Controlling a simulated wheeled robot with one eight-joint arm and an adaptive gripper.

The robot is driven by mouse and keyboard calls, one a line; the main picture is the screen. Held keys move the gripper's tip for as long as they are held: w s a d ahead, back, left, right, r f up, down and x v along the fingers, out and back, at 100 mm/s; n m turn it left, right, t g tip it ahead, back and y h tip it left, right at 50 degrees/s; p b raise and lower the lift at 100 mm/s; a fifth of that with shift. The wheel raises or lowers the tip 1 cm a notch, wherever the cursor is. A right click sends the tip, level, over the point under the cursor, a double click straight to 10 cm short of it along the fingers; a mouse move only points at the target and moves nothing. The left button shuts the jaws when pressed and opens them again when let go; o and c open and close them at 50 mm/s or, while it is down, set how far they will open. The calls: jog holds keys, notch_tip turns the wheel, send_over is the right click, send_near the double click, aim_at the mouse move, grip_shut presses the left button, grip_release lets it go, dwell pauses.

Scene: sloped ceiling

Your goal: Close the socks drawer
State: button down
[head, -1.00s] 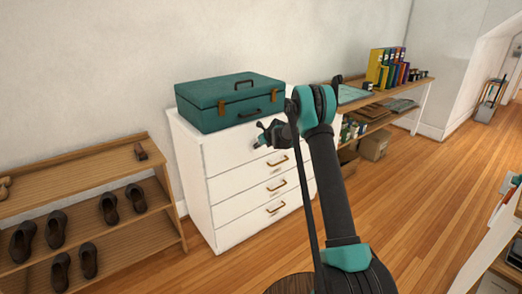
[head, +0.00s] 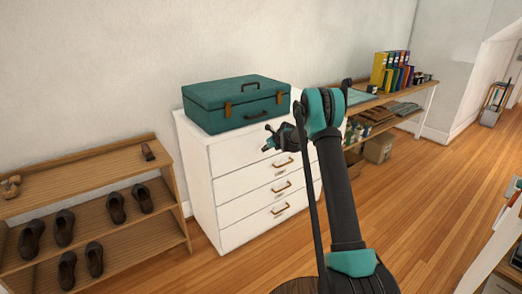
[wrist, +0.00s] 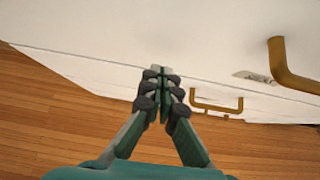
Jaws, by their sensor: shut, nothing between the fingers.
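A white chest of drawers (head: 213,180) stands against the wall, with bronze pull handles on its front. The upper visible handle (head: 284,163) is just below my gripper (head: 267,142). All visible drawer fronts look about flush; I cannot tell whether one stands slightly out. In the wrist view, my gripper (wrist: 160,73) has its fingers together and empty, close to the white drawer front (wrist: 200,40). I cannot tell whether it touches. A handle (wrist: 290,68) with a small label (wrist: 253,78) is to its right, and a lower handle (wrist: 217,104) shows below. The label is unreadable, so the socks drawer cannot be told apart.
A teal suitcase (head: 236,106) lies on top of the chest. A wooden shoe rack (head: 95,170) with several shoes stands to the left. A wooden desk (head: 405,98) with binders is to the right.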

jog(key=s+f+v, duration=0.1)
jog(key=v, duration=0.9)
jog(key=s+d+r+n+h, duration=0.1)
jog(key=s+d+r+n, duration=0.1)
jog(key=s+n, duration=0.45)
jog(key=s+d+r+n+g, duration=0.1)
jog(key=s+d+r+n, duration=0.15)
jog(key=s, duration=0.75)
jog(key=s+d+r+n+h, duration=0.1)
jog(key=s+r+n, duration=0.1)
jog(key=s+n, duration=0.5)
jog(key=s+d+f+n+h, duration=0.1)
jog(key=s+n, duration=0.3)
jog(key=s, duration=0.6)
jog(key=s+d+f+n+g+h, duration=0.1)
jog(key=s+d+f+n, duration=0.2)
jog(key=s, duration=0.8)
jog(key=s+d+f+n+g+h, duration=0.1)
jog(key=s+n, duration=0.4)
jog(key=s, duration=0.6)
jog(key=shift+s+d+f+n, duration=0.15)
jog(key=shift+d+f+n, duration=0.25)
jog(key=shift+d+f, duration=0.45)
